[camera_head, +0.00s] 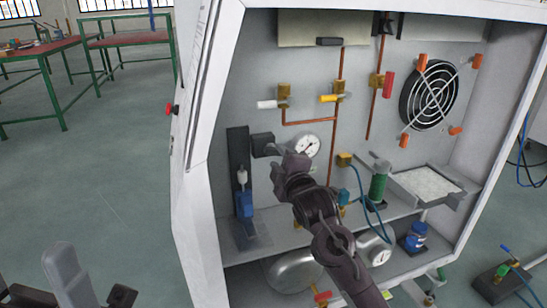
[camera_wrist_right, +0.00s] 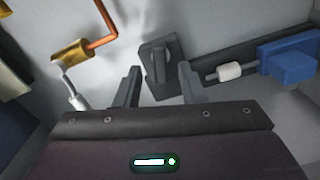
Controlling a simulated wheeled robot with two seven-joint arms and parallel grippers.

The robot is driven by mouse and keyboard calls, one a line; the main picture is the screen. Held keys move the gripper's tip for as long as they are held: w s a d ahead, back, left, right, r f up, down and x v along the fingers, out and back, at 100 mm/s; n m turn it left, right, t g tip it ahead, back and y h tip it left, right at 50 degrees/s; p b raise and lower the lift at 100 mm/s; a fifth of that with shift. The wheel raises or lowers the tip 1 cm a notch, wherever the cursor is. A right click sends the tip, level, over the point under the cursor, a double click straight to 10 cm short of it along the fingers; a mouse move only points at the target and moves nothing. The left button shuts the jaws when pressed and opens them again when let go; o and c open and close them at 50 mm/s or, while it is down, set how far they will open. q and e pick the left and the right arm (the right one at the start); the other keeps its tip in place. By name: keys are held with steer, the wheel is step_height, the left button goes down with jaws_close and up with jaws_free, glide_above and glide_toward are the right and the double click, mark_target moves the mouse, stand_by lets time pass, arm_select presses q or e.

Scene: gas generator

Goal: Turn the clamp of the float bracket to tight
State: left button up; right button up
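The float bracket is a dark upright rail (camera_head: 238,155) on the cabinet's left inner side; it also shows in the wrist view (camera_wrist_right: 215,62). Its clamp, a dark block (camera_head: 263,145) with a raised grey handle, sits at the rail's upper end and shows in the wrist view (camera_wrist_right: 158,58). My right gripper (camera_head: 283,163) is just in front of and below the clamp. In the wrist view its open fingers (camera_wrist_right: 160,72) stand either side of the clamp; contact cannot be told. My left gripper (camera_head: 92,280) is at the bottom left, fingers apart and empty, partly cut off.
A blue float (camera_head: 244,204) with a white piece hangs beside the rail. A gauge (camera_head: 307,145), copper pipes and yellow-handled valve (camera_head: 330,98) are close to the right. A green cylinder (camera_head: 378,185) and fan (camera_head: 429,95) stand farther right. The cabinet's left edge (camera_head: 203,130) is near.

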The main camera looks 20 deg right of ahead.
mark_target(275, 153)
steer(key=shift+w+a, duration=0.1)
steer(key=shift+w, duration=1.45)
steer(key=shift+c, duration=0.5)
jaws_close()
